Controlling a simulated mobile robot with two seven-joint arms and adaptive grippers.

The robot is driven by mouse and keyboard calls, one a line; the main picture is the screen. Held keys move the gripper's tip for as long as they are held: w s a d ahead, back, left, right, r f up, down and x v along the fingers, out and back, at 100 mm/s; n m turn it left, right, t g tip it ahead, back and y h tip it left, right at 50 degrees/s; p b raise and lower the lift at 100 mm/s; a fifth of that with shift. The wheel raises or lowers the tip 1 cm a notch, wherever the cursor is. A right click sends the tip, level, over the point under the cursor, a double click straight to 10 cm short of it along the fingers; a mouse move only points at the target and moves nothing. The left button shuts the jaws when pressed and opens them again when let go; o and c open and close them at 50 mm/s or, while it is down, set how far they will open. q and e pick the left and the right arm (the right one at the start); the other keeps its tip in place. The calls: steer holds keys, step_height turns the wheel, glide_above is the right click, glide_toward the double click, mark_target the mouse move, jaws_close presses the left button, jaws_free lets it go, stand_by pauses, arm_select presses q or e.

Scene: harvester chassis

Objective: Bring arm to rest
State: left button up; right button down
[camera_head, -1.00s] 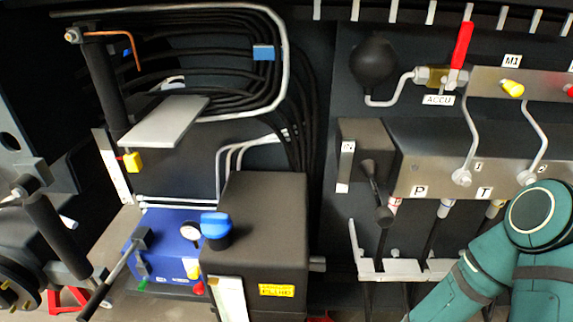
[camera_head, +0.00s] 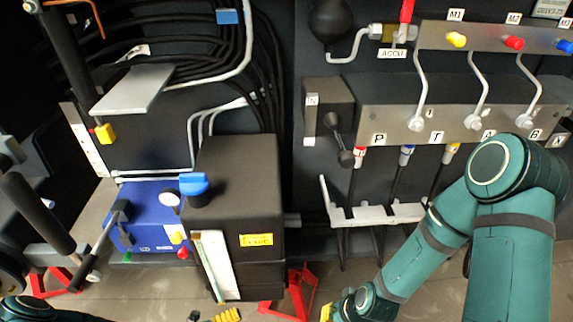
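My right arm (camera_head: 515,215) comes in from the right. Its upper part hangs down in front of the valve panel, and its forearm (camera_head: 410,262) slants down to the left and leaves the picture at the bottom edge. A small piece of my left arm (camera_head: 40,312) shows at the bottom left corner.
A black tank (camera_head: 240,215) with a blue cap (camera_head: 195,188) stands beside a blue unit (camera_head: 150,225) with a lever. A metal valve panel (camera_head: 440,122) with hoses is at the upper right, above a white bracket (camera_head: 372,215). Red stands (camera_head: 302,290) are on the floor.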

arm_select(q)
steer(key=s+d+r+m+g+y, duration=0.2)
steer(key=s+m+g, duration=0.15)
steer(key=m, duration=0.75)
steer(key=s+d+r+m+g+y, duration=0.1)
steer(key=s+d+m+g+y, duration=0.3)
steer(key=m, duration=0.6)
steer(key=w+r+m+t+y, duration=0.1)
steer(key=w+r+m, duration=0.2)
steer(key=m, duration=0.7)
steer(key=w+r+m+t+y, duration=0.2)
steer(key=r+m, duration=0.4)
steer(key=m, duration=0.5)
steer(key=shift+w+d+r+y, duration=0.2)
steer(key=shift+w+y, duration=0.1)
steer(key=shift+w, duration=0.2)
steer(key=shift+a, duration=0.1)
